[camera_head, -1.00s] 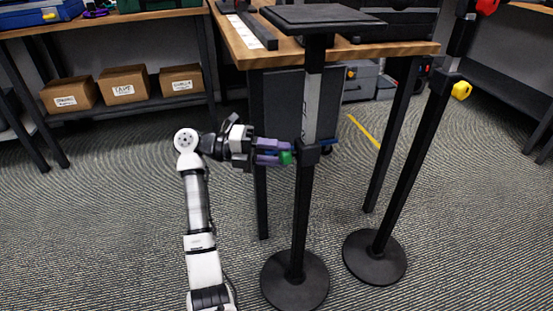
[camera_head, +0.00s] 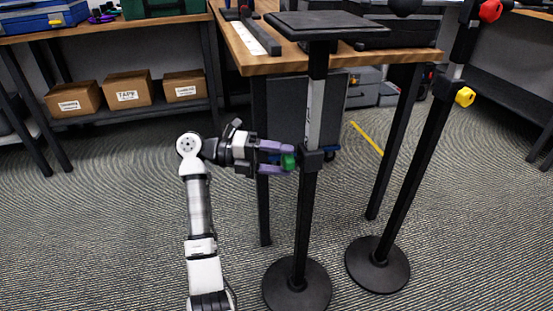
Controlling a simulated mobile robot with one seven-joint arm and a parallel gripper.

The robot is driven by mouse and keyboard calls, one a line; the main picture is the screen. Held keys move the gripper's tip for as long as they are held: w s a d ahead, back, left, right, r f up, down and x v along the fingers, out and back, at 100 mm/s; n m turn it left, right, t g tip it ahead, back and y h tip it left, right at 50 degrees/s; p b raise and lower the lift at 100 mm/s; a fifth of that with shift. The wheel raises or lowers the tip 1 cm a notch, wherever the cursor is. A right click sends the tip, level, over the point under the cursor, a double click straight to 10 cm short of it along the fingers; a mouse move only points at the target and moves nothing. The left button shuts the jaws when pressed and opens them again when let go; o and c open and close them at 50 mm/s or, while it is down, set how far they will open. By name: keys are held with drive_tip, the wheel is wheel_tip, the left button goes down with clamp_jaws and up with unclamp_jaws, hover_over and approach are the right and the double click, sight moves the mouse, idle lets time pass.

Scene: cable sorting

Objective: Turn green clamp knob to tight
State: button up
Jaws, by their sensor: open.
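The green clamp knob (camera_head: 288,162) sits on the left side of the black clamp collar (camera_head: 312,160) of a stand. The stand is an upright post with a flat black top plate (camera_head: 325,25) and a round black base (camera_head: 297,288). My gripper (camera_head: 286,157) has purple fingers and reaches in from the left. Its fingers are open, one above and one below the knob, with the tips around it. Whether they touch the knob I cannot tell.
A second stand (camera_head: 415,175) to the right has a yellow knob (camera_head: 465,97) and a red knob (camera_head: 490,10). A wooden table (camera_head: 270,65) stands behind. Boxes (camera_head: 127,90) sit on a shelf at left. The floor at the lower left is open.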

drive_tip(key=w+a+r+p, duration=0.1)
drive_tip(key=a, duration=1.2)
drive_tip(key=shift+a, duration=0.35)
